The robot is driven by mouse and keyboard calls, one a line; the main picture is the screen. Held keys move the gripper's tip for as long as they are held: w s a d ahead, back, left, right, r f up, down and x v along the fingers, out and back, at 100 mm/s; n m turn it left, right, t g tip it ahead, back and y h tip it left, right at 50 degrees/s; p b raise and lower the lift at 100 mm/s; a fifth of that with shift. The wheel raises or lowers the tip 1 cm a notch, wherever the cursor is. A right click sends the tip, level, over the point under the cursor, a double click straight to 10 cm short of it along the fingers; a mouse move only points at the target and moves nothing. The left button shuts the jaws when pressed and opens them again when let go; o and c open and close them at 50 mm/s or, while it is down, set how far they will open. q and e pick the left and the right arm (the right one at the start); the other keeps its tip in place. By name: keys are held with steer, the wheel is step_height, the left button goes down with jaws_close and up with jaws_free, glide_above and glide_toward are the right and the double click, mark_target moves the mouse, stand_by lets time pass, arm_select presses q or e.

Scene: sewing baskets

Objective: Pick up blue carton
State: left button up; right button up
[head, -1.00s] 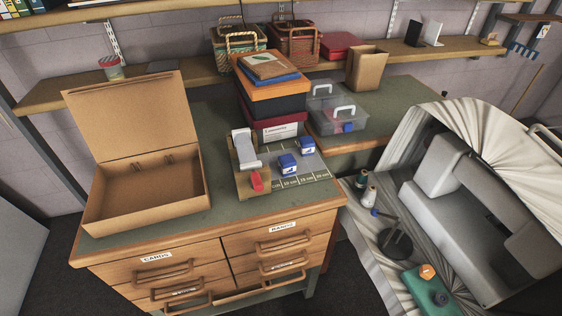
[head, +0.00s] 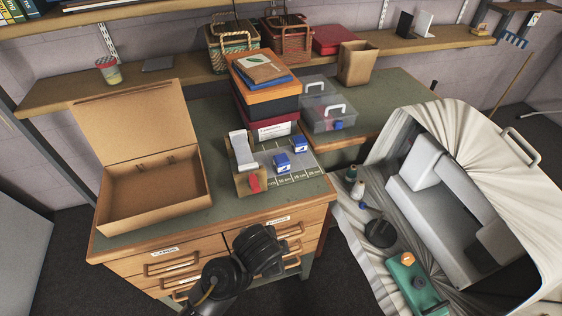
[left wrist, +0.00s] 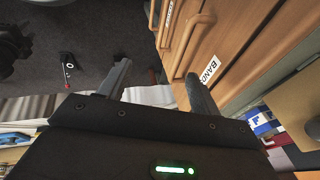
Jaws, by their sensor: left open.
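Two small blue cartons with white labels stand on a grey ruled mat (head: 296,177) on the desk. One blue carton (head: 282,162) is nearer and the other blue carton (head: 299,145) is just behind it to the right. Blue-and-white carton faces (left wrist: 257,119) also show at the right of the left wrist view. My left gripper (head: 266,246) is in front of the drawers, below the desktop edge and apart from the cartons. In the left wrist view its two fingers (left wrist: 160,85) are spread with nothing between them. My right gripper is not seen.
An open cardboard box (head: 150,207) is at the desk's left. Stacked boxes (head: 268,105) and a clear plastic case (head: 328,117) stand behind. A covered sewing machine (head: 440,190) is at right.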

arm_select(q)
steer(key=w+d+r+m+t+y, duration=0.2)
steer(key=w+d+r+m, duration=0.2)
steer(key=w+d+m, duration=0.3)
steer(key=m+t+y, duration=0.5)
steer(key=m+t, duration=0.1)
steer(key=m, duration=0.3)
glide_toward(284, 164)
steer(key=shift+s+f, duration=0.25)
steer(key=shift+s, duration=0.15)
steer(key=shift+w+a+r+t, duration=0.15)
steer(key=shift+w+r+t, duration=0.15)
steer(key=shift+w+r, duration=0.1)
steer(key=p+x, duration=0.1)
steer(key=x, duration=0.4)
steer(key=shift+w+f, duration=0.2)
steer(key=shift+w, duration=0.05)
steer(key=shift+w+a+p, duration=0.15)
steer(key=shift+w+p, duration=0.15)
steer(key=x, duration=0.1)
steer(key=p+x, duration=0.1)
steer(key=x, duration=0.1)
steer(key=shift+w+f, duration=0.15)
steer(key=shift+f, duration=0.3)
steer(key=shift+w+a+f, duration=0.2)
steer(key=shift+w+f, duration=0.05)
steer(key=shift+w, duration=0.1)
steer(key=c, duration=1.1)
steer(key=shift+r, duration=0.1)
